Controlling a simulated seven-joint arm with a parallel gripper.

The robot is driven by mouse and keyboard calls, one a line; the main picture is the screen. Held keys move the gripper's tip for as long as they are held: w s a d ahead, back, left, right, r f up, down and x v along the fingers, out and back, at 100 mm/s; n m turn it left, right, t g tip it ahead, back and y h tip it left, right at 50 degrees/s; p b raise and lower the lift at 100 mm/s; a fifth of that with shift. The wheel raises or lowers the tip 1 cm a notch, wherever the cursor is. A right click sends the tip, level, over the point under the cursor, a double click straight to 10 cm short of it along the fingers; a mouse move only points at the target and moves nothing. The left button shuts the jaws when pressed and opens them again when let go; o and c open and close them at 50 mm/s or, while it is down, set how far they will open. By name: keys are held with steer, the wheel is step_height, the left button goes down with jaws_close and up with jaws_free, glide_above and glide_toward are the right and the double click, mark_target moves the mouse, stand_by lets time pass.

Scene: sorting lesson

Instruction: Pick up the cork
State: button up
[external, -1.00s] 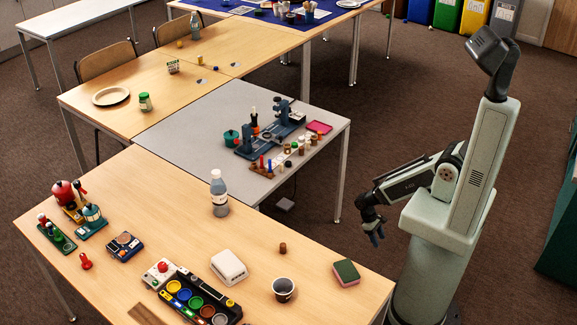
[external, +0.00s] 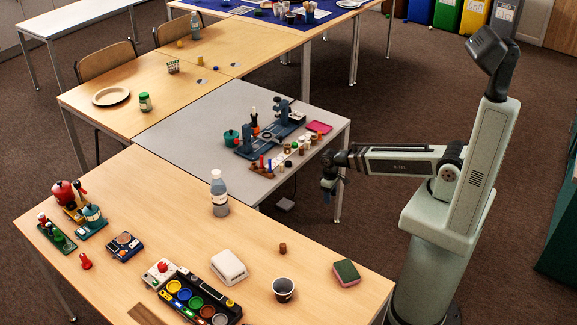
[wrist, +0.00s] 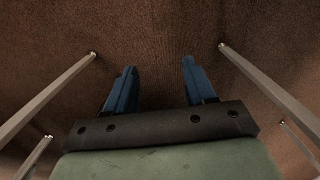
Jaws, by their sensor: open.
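The cork does not show in the wrist view.
The white box (external: 229,267), dark cup (external: 283,289), green-and-pink sponge (external: 346,272) and bottle (external: 219,195) stand around the cork. The grey table (external: 180,120) holds a blue device (external: 270,135) and several small pieces. The wrist view shows carpet (wrist: 155,30) and table legs (wrist: 45,97).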

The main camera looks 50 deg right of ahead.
steer(key=w+a+r+n, duration=0.2)
steer(key=w+a+r, duration=0.35)
steer(key=a, duration=0.25)
step_height(320, 180, up, 22)
steer(key=n, duration=1)
glide_above(283, 244)
steer(key=shift+t, duration=0.4)
step_height(283, 244, down, 8)
steer(key=shift+f, duration=2.55)
steer(key=shift+c, duration=0.4)
jaws_close()
